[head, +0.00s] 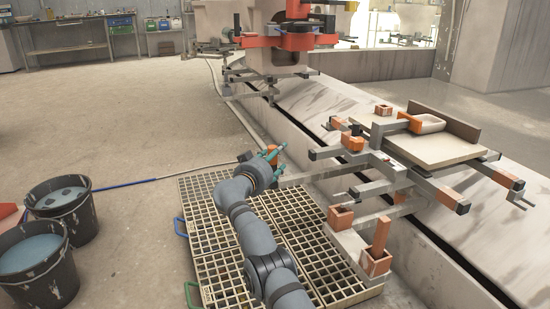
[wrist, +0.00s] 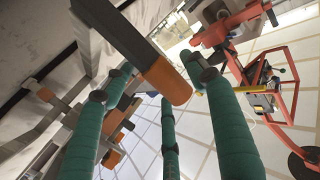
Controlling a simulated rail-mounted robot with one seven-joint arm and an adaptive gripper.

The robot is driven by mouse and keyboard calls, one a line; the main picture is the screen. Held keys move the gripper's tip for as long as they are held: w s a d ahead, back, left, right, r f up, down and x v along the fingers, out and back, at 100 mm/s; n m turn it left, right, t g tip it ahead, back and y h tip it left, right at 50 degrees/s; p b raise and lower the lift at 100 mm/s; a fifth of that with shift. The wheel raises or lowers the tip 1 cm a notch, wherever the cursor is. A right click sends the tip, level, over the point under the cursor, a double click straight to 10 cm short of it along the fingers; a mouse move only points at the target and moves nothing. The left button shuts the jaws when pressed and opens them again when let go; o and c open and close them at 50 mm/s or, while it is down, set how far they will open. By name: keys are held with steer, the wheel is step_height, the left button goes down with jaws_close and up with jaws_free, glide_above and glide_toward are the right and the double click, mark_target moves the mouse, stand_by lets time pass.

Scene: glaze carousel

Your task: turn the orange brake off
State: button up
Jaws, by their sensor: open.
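The orange brake appears to be the dark grey bar with a rounded orange end (wrist: 167,82) in the wrist view. It comes in from the upper left and its orange end lies across the space between my green fingers. In the head view a small orange end (head: 271,153) shows at my gripper (head: 279,160), beside the carousel's near side. My gripper is open, its teal fingers spread around the orange end. I cannot tell whether any finger touches it. The brake's pivot is hidden.
A grey carousel arm (head: 385,162) with orange-tipped bars carries a board (head: 430,150) with clay pieces to the right. Slatted grating (head: 290,215) lies below my arm. Two dark buckets (head: 62,205) stand at left. A red machine (head: 290,40) stands behind.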

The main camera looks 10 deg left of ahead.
steer(key=shift+s+a, duration=0.1)
stand_by(0.3)
steer(key=v, duration=1.1)
steer(key=shift+s, duration=0.4)
steer(key=shift+a, duration=0.1)
steer(key=shift+x, duration=5.85)
steer(key=shift+w, duration=0.1)
